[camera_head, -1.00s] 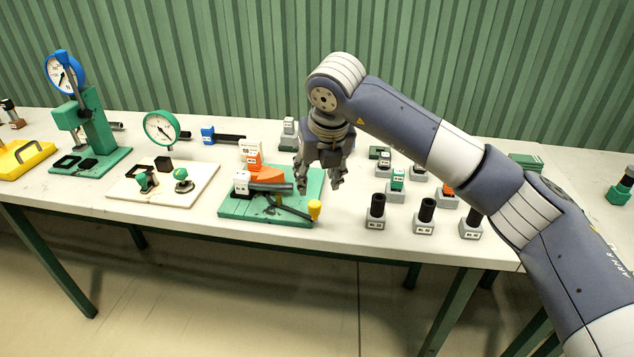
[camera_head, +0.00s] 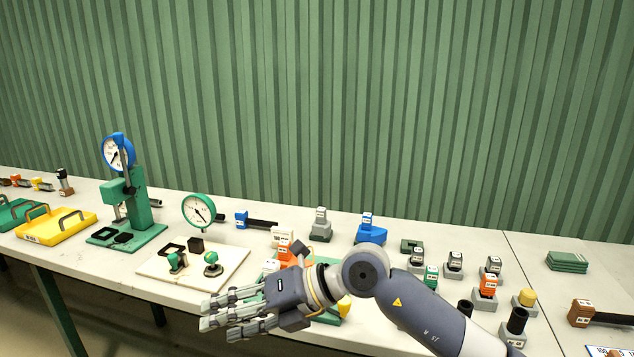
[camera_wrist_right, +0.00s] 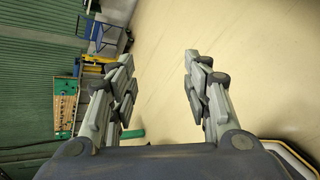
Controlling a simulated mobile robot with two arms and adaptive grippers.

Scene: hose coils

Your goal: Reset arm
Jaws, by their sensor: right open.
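My right gripper (camera_head: 232,314) is open and empty in the head view, with its fingers pointing left in front of the table's front edge. My right arm comes in from the lower right and hides part of the green board with the orange and white blocks. In the right wrist view my right gripper (camera_wrist_right: 160,95) shows its two sets of fingers spread apart, with nothing between them but the pale floor behind. My left gripper is not in view.
The long white table (camera_head: 80,258) holds a green stand with a blue dial (camera_head: 117,152), a green dial gauge (camera_head: 199,211) by a white board (camera_head: 222,278), a yellow tray (camera_head: 57,226) and several small blocks on the right. A green corrugated wall (camera_head: 330,100) stands behind.

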